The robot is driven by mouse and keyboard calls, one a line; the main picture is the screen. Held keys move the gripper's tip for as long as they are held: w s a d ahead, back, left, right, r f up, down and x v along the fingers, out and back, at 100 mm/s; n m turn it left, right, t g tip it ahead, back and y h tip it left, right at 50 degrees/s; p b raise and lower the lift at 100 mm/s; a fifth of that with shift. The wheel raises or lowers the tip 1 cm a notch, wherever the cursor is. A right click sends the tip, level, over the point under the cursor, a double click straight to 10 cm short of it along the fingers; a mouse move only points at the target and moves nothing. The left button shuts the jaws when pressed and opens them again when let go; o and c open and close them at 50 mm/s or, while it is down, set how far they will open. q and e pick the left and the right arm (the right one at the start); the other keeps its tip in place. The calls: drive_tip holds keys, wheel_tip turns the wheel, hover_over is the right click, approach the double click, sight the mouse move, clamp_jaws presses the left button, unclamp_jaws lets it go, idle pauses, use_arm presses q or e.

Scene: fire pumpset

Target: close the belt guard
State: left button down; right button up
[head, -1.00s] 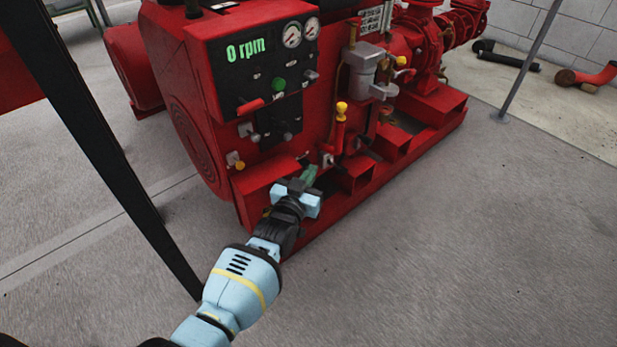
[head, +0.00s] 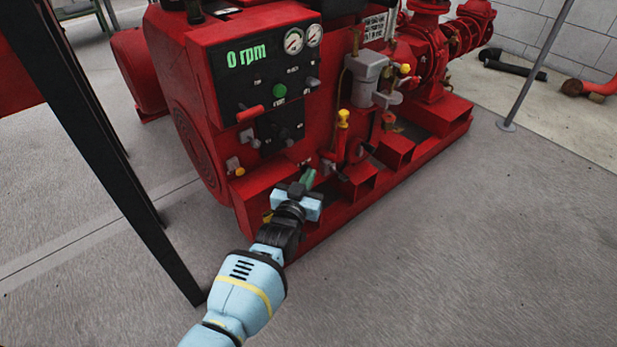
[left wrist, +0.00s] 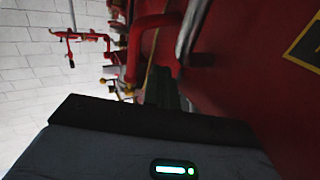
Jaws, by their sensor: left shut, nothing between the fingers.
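The red pumpset (head: 300,75) stands on a red base frame. A red cover with concentric rings (head: 190,140) is on its left end; I cannot tell whether this is the belt guard or how far any guard is open. My left gripper (head: 304,188) is low in front of the base frame, below the control panel, and is shut and empty. A green part shows at its tip; I cannot tell whether they touch. In the left wrist view, a red surface (left wrist: 240,80) fills the right side, with a yellow-and-black label (left wrist: 307,45). My right gripper is not in view.
The control panel (head: 262,75) reads 0 rpm and carries gauges and knobs. A yellow-topped red lever (head: 342,125) stands right of my gripper. Black posts (head: 110,160) cross the left side. A grey pole (head: 540,60) stands at right. Floor in front is clear.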

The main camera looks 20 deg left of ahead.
use_arm(q)
drive_tip(key=s+p, duration=0.3)
drive_tip(key=s, duration=0.4)
drive_tip(key=shift+s+a+p, duration=0.25)
drive_tip(key=shift+s+p, duration=0.1)
drive_tip(key=shift+p, duration=0.05)
